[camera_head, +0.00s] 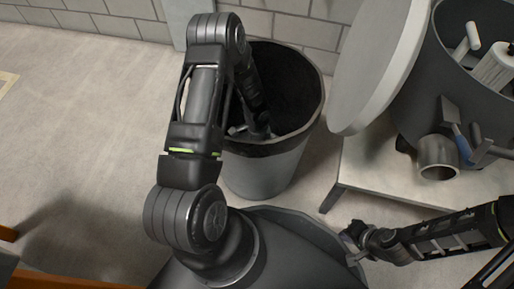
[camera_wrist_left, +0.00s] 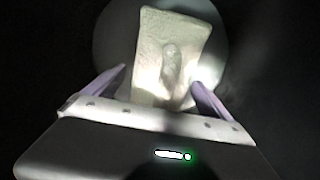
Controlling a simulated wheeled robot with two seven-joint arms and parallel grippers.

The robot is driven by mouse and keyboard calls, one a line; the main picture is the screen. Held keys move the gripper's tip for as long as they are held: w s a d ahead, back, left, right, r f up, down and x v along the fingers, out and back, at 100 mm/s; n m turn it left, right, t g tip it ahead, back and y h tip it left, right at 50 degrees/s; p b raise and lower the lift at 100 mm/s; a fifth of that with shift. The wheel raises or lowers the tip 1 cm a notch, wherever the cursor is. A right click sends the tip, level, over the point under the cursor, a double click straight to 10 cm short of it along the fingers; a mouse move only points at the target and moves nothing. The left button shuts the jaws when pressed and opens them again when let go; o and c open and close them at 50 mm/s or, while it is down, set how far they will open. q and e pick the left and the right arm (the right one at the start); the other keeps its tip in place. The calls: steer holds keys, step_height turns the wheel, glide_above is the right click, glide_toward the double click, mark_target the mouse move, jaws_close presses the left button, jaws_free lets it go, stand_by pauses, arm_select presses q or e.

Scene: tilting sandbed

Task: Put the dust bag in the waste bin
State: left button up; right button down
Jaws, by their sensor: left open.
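The waste bin (camera_head: 262,172) is a grey round bin with a black liner, standing on the floor near the wall. My left arm reaches over its rim and down inside, so the left gripper is largely hidden in the head view. In the left wrist view the left gripper (camera_wrist_left: 159,76) is open, its two purple fingers apart. The pale dust bag (camera_wrist_left: 173,35) lies beyond and between the fingertips, in front of a round lit surface; whether it touches them I cannot tell. My right gripper (camera_head: 357,240) is at the lower right, outside the bin; its jaws are too small to read.
A grey drum (camera_head: 420,95) with a pipe outlet stands on a pale low table (camera_head: 365,165) right of the bin. A large pale round lid (camera_head: 378,65) leans by it. A brick wall is behind; the floor at left is clear.

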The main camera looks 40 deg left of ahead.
arm_select(q)
step_height(320, 180, up, 11)
steer(key=p, duration=0.4)
steer(key=shift+r, duration=0.1)
stand_by(1.6)
